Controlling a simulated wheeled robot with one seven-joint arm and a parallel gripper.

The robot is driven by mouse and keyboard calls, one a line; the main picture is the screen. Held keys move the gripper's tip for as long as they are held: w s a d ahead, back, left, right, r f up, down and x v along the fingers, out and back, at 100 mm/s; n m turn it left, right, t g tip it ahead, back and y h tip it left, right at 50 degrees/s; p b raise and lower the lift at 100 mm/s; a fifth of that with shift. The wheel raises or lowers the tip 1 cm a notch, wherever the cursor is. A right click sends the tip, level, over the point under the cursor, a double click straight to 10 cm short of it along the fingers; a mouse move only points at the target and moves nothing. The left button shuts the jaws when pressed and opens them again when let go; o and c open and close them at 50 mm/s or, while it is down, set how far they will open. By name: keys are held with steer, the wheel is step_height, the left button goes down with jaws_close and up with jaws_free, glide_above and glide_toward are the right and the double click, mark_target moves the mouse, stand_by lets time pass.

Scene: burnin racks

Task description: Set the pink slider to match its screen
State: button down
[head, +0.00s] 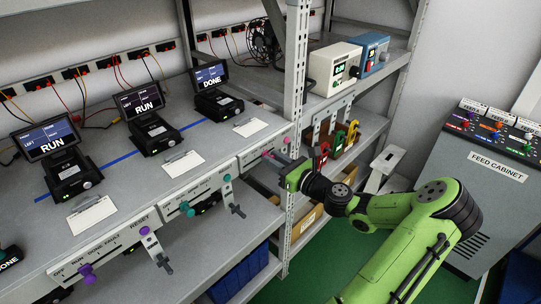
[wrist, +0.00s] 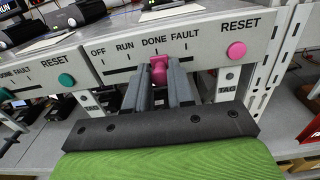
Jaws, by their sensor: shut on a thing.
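The pink slider (wrist: 158,68) sits in the slot of the right-hand panel (wrist: 115,70), below the word DONE and a little to its right. The panel's labels read OFF, RUN, DONE, FAULT. My gripper (wrist: 159,82) is shut on the slider's knob from the front; the fingers hide part of it and of the slot. In the head view my gripper (head: 284,166) reaches the shelf front at the right-hand panel. The screen (head: 210,75) on the shelf behind this panel reads DONE.
A pink RESET button (wrist: 236,50) is right of the slider, above a TAG plate. A teal-slider panel (head: 188,207) and a purple-slider panel (head: 100,262) are to the left. Two other screens (head: 141,102) (head: 46,141) read RUN. A rack post (head: 295,120) stands close to my gripper.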

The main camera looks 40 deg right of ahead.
steer(key=shift+a, duration=0.1)
steer(key=c, duration=1)
jaws_free()
steer(key=s+p, duration=0.1)
steer(key=s, duration=1.4)
steer(key=shift+s+d+p, duration=0.25)
steer(key=shift+s+p, duration=0.05)
steer(key=shift+s, duration=0.1)
